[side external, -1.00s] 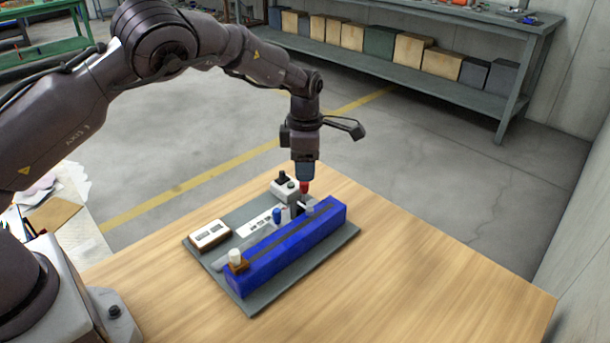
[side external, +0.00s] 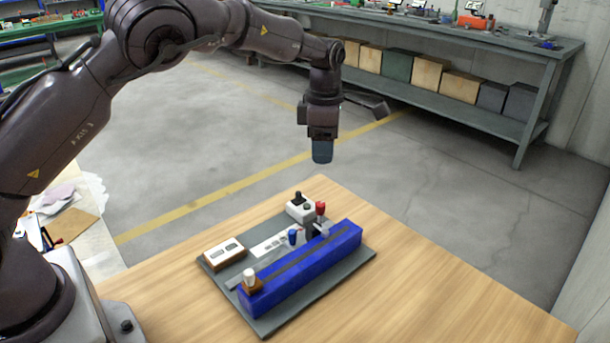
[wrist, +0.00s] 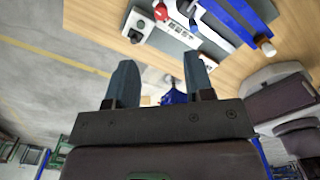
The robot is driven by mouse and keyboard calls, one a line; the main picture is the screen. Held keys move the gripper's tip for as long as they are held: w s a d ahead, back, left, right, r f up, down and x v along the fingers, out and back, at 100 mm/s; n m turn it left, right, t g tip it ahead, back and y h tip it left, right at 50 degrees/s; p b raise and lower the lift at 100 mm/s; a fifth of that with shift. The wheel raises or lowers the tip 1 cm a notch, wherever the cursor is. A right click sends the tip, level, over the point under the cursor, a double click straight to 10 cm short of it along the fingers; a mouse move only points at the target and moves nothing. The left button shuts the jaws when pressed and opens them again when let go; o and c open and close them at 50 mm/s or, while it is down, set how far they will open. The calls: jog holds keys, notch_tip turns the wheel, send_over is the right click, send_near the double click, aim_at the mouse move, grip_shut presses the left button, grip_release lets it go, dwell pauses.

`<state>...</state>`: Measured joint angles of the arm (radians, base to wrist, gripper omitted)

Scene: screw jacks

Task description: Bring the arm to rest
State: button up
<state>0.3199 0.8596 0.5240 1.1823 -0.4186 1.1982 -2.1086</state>
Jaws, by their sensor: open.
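My gripper (side external: 322,152) hangs in the air above the far end of the jack board, clear of everything. In the wrist view my gripper (wrist: 160,84) shows two blue-grey fingers spread apart with nothing held between them. Below it, a grey board (side external: 330,274) on the table carries a long blue beam (side external: 300,270). A red-topped screw (side external: 320,208) stands near the beam's far end, a blue-topped one (side external: 293,236) near the middle, and a white knob (side external: 249,275) on a brown block at the near end.
A white box with a black knob (side external: 299,208) and a brown-edged box with a white top (side external: 225,251) sit on the board. The wooden table (side external: 440,300) is bare to the right. A workbench (side external: 450,100) with boxes stands at the back.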

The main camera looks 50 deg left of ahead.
jog(key=s+r+m+t, duration=0.2)
jog(key=s+r+m, duration=0.2)
jog(key=s+m, duration=0.4)
jog(key=s+a+r+m+t, duration=0.1)
jog(key=s+r+m, duration=0.4)
jog(key=s+m, duration=0.4)
jog(key=s+r+m+t, duration=0.2)
jog(key=s+r+m, duration=0.3)
jog(key=s+m, duration=0.4)
jog(key=s, duration=0.6)
jog(key=shift+s+a+t, duration=0.25)
jog(key=shift+a+t, duration=0.05)
jog(key=shift+a, duration=0.05)
